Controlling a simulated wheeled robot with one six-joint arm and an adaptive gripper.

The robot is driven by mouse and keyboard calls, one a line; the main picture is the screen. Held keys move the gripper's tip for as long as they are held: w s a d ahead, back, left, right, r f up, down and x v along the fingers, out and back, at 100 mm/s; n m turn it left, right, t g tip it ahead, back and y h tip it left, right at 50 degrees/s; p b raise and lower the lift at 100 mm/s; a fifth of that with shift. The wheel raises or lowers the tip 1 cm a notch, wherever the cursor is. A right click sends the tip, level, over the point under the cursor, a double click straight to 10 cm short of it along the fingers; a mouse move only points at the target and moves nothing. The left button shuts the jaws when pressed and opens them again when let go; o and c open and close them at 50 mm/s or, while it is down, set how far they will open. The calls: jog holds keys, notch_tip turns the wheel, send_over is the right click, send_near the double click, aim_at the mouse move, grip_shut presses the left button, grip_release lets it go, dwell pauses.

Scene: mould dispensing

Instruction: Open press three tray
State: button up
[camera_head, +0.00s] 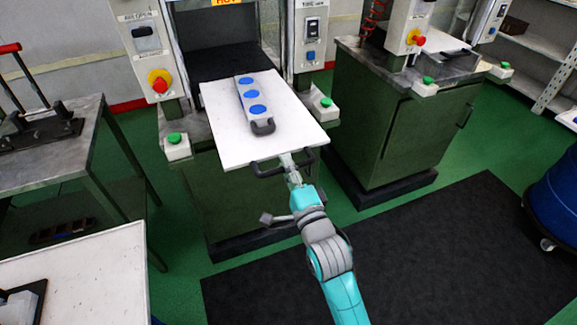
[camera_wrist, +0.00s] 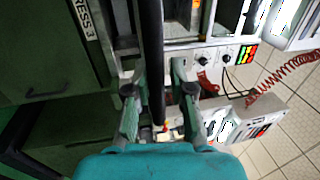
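The tray (camera_head: 222,120) is a white flat plate that sticks out well forward of the press opening. A grey mould (camera_head: 262,125) with three blue ovals lies on it. The tray's black handle (camera_head: 268,170) is at its front edge; in the wrist view a dark bar, the handle (camera_wrist: 153,60), runs between my fingers. My gripper (camera_head: 290,163) is at this handle, and its two fingers show in the wrist view (camera_wrist: 157,95) on either side of the bar. They look apart, with a narrow gap to the bar; contact is hard to judge.
A "PRESS 3" label (camera_wrist: 82,18) shows on a green cabinet. Green buttons (camera_head: 176,139) flank the tray. A neighbouring press cabinet (camera_head: 400,135) stands close at right, a metal table (camera_head: 60,155) at left. A black mat (camera_head: 440,250) lies on open floor; a blue drum (camera_head: 556,195) is far right.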

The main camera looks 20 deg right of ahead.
jog(key=shift+o, duration=1.3)
jog(key=shift+r, duration=0.25)
jog(key=shift+f, duration=0.15)
jog(key=shift+s+f, duration=0.1)
jog(key=s+f, duration=0.2)
jog(key=s, duration=0.9)
jog(key=shift+s, duration=0.35)
